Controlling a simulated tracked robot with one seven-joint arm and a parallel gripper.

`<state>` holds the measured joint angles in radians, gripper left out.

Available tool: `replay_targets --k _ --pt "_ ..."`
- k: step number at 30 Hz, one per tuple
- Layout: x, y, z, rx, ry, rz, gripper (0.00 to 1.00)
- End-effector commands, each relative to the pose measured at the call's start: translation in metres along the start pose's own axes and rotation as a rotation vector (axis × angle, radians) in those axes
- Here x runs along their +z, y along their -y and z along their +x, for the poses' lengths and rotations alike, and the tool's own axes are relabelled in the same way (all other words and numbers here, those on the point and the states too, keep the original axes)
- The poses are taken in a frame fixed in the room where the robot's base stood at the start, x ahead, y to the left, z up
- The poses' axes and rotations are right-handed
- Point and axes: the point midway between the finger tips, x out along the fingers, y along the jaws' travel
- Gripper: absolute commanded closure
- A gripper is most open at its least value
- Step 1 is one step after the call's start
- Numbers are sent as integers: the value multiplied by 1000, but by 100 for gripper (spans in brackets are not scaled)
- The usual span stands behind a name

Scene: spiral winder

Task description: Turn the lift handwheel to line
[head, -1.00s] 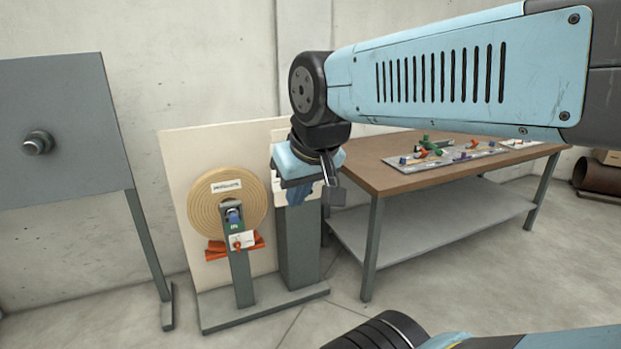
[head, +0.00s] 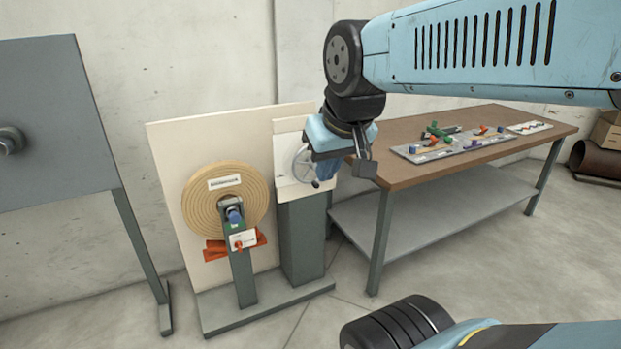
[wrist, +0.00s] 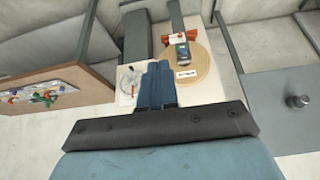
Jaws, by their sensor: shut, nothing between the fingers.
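The lift handwheel (head: 303,164) is a grey spoked wheel on a cream panel (head: 291,138) atop a grey-green post. In the head view my gripper (head: 325,178) is just right of it and covers its right part. A small dark knob shows near the wheel's lower edge. In the wrist view the handwheel (wrist: 128,86) is left of my blue fingers (wrist: 157,68), which are closed together and empty. I cannot tell whether the fingers touch the wheel. The line on the panel is too small to make out.
A wound tan spiral disc (head: 206,205) on a cream board stands left of the post. A brown-topped workbench (head: 405,180) with trays of parts is at right. A grey panel (head: 55,130) with a round knob stands at far left. Floor in front is clear.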

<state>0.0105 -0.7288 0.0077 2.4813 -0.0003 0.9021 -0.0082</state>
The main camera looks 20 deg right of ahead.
Motion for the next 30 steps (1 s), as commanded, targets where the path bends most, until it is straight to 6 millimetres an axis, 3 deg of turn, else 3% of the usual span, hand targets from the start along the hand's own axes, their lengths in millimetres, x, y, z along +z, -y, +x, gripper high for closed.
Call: replay_targets --k 3,8,14,23,30 --pt "-24 -13 3 17 21 -16 100" --pt "-71 -17 12 43 60 -48 100" --pt "-131 -24 34 59 109 -90 100" --pt "-214 -44 87 41 177 -147 100" --pt "-271 -71 144 -4 220 -176 100"
